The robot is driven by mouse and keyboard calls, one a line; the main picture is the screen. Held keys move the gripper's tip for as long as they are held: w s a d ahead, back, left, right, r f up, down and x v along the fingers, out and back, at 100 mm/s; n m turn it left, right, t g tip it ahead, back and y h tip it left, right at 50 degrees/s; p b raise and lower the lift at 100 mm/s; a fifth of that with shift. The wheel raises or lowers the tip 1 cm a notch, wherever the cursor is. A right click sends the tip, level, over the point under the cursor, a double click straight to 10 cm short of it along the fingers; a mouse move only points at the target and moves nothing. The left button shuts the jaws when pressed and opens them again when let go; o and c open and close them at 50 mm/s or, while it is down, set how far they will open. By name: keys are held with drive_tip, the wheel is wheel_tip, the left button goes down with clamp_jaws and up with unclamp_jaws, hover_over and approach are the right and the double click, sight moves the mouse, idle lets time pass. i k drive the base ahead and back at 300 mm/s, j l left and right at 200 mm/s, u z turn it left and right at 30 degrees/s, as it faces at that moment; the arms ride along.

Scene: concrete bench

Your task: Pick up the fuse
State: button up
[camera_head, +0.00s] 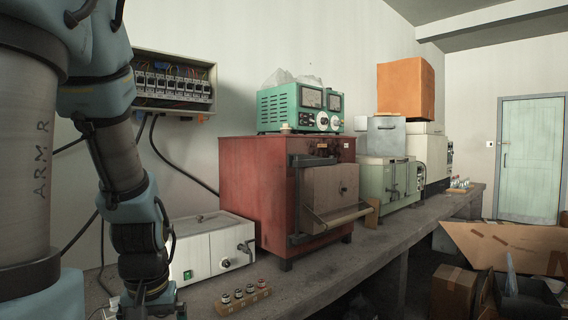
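Several small pale, dark-banded pieces that look like fuses (238,294) stand in a row on a small wooden block (260,297) near the front edge of the bench. They are too small to tell apart. My gripper (150,303) hangs at the lower left, to the left of the block and apart from it. Its lower end meets the bottom of the picture, so I cannot see its fingertips or whether it is open. No held object shows.
A white box device (208,249) stands behind the block. A red furnace (262,190) with a tan door stands to its right. An open fuse box (172,84) with cables hangs on the wall. Concrete bench (335,257) in front of the furnace is clear. Cardboard boxes (505,247) lie at right.

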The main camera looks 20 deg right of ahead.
sight(238, 292)
drive_tip(key=i+l+u, duration=0.1)
drive_tip(key=l+u, duration=1)
drive_tip(key=l, duration=0.15)
drive_tip(key=i, duration=0.05)
